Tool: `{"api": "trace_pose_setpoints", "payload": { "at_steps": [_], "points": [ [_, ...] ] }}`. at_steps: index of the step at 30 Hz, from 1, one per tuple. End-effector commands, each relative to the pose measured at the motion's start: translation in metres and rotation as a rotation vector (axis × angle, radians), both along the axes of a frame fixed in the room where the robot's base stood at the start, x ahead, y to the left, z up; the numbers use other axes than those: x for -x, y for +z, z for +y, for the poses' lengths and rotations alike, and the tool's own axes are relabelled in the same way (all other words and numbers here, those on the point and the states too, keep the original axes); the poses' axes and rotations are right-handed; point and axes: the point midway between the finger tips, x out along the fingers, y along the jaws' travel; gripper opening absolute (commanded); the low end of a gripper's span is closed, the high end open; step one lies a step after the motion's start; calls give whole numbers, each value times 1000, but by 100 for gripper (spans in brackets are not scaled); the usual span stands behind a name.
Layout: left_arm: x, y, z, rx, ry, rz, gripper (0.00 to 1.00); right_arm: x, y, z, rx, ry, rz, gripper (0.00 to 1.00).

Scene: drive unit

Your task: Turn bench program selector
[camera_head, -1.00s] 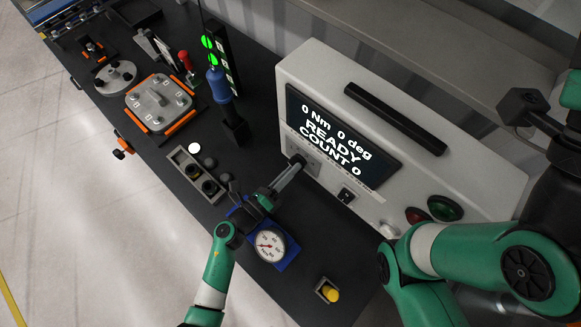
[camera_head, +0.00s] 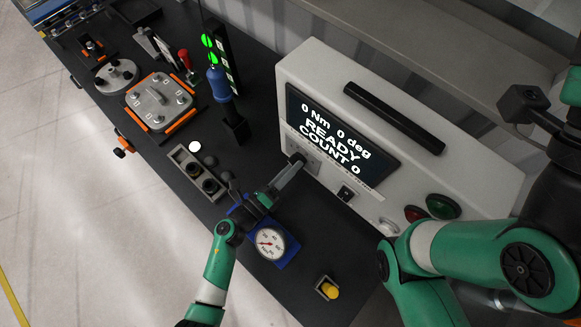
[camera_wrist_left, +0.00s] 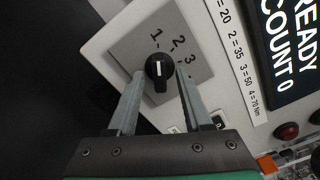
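The program selector is a black round knob (camera_wrist_left: 159,68) with a white pointer line, on a grey plate marked 1, 2, 3 in the left wrist view. Its line points up, roughly toward the 1. My left gripper (camera_wrist_left: 160,84) has its two fingers on either side of the knob, with small gaps showing beside it. In the head view the left gripper (camera_head: 292,172) reaches the lower left of the bench unit's face (camera_head: 310,165), and the knob is mostly hidden there. My right arm is at the right; its fingers do not show.
The white bench unit's display (camera_head: 340,140) reads READY, COUNT 0. A red button (camera_head: 414,214) and a green button (camera_head: 443,206) sit on its face. A dial gauge (camera_head: 270,243) on a blue base is under my left wrist. A yellow button (camera_head: 328,289) is nearby.

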Motion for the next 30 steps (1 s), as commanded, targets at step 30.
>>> {"api": "trace_pose_setpoints", "payload": {
  "at_steps": [30],
  "points": [
    [87, 0, 77, -1, 0, 1, 50, 0, 23, 0, 0, 0, 0, 0]
  ]
}}
